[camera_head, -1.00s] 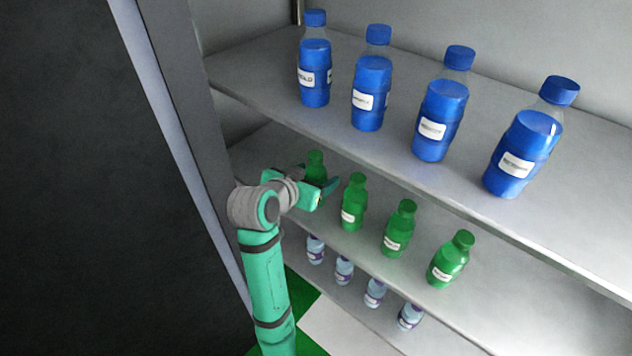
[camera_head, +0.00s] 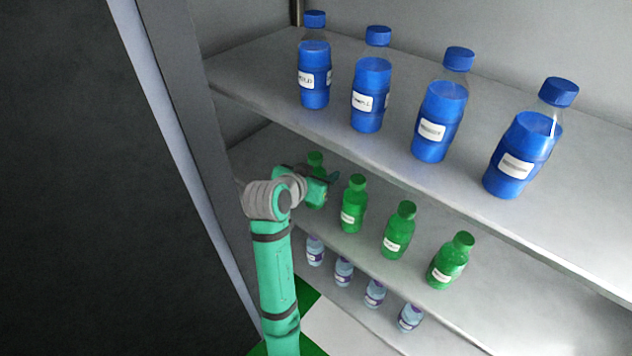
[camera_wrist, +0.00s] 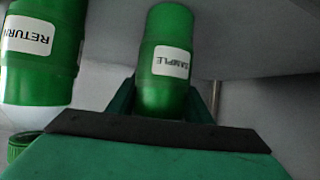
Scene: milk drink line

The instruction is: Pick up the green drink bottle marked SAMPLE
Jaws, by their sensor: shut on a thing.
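The green bottle marked SAMPLE (camera_wrist: 165,70) is between the fingers of my gripper (camera_wrist: 165,100) in the wrist view, its label readable. In the head view this bottle (camera_head: 315,160) is at the left end of the middle shelf, mostly hidden behind my gripper (camera_head: 322,186). My gripper is shut on it. Whether the bottle touches the shelf is hidden. A green bottle marked RETURN (camera_wrist: 33,50) stands beside it in the wrist view, apart from the fingers.
More green bottles (camera_head: 353,205) stand to the right on the middle shelf (camera_head: 470,295). Several blue bottles (camera_head: 371,95) stand on the upper shelf (camera_head: 270,70) above my arm. Small pale bottles (camera_head: 344,271) stand below. The cabinet's side post (camera_head: 190,120) is close on the left.

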